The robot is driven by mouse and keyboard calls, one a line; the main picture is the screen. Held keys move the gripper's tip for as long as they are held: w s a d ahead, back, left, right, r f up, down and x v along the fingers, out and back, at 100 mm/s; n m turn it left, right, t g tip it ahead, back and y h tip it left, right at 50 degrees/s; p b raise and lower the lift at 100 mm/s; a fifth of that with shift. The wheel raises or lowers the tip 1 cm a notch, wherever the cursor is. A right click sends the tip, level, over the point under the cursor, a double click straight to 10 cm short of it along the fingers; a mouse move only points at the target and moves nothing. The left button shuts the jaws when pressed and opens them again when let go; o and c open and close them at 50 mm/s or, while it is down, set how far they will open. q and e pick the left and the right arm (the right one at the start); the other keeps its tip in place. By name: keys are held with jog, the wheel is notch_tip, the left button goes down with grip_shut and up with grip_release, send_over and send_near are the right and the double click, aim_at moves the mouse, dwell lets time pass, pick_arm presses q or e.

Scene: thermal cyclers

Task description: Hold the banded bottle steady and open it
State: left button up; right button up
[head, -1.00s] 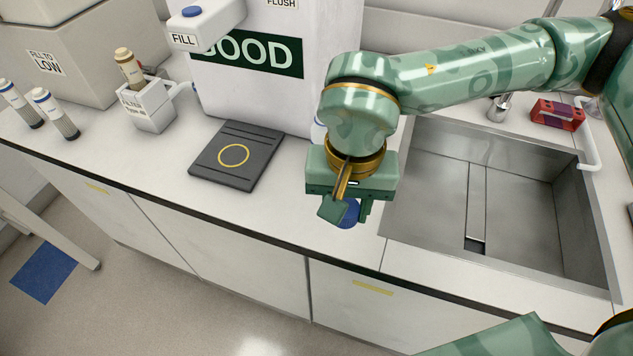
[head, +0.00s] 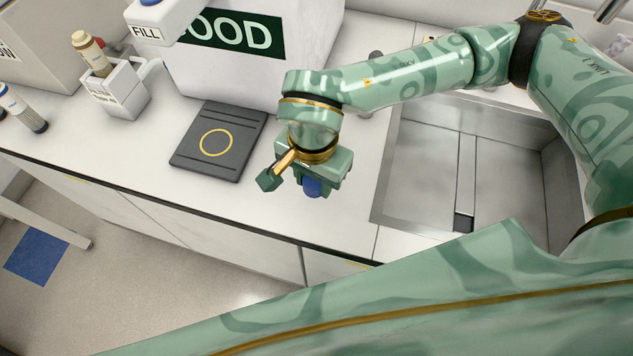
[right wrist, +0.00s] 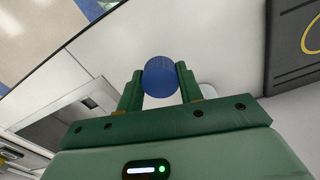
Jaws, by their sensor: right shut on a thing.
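My right gripper (head: 312,183) is above the counter near its front edge, between the dark pad and the sink. It is shut on a bottle with a ribbed blue cap (head: 313,188). In the right wrist view the cap (right wrist: 160,77) sits between the two green fingers. The bottle's body is hidden, so I cannot tell whether it has bands. A tan-capped vial (head: 91,52) sits in a white holder. My left gripper is out of view.
The dark pad with a yellow ring (head: 240,123) lies left of the gripper. The sink (head: 430,170) is to the right. Behind stands a large white container (head: 190,82). My own green arm covers the bottom of the head view.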

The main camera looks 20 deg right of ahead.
aim_at(317, 187)
jog(key=shift+w+d+f, duration=0.15)
jog(key=shift+w+f, duration=0.05)
jog(key=shift+f, duration=0.2)
jog(key=shift+w+d+f, duration=0.15)
jog(key=f, duration=0.3)
jog(key=shift+w+d+f+b, duration=0.15)
jog(key=shift+d+f+b, duration=0.05)
jog(key=shift+f+b, duration=0.15)
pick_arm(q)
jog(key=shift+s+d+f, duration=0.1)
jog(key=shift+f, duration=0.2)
pick_arm(e)
jog(key=shift+w, duration=0.1)
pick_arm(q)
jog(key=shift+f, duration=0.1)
pick_arm(e)
jog(key=shift+f, duration=0.15)
jog(key=o, duration=1.1)
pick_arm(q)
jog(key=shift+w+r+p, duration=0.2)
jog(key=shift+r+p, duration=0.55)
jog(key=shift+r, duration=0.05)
pick_arm(e)
notch_tip(317, 187, up, 12)
jog(key=shift+r, duration=0.2)
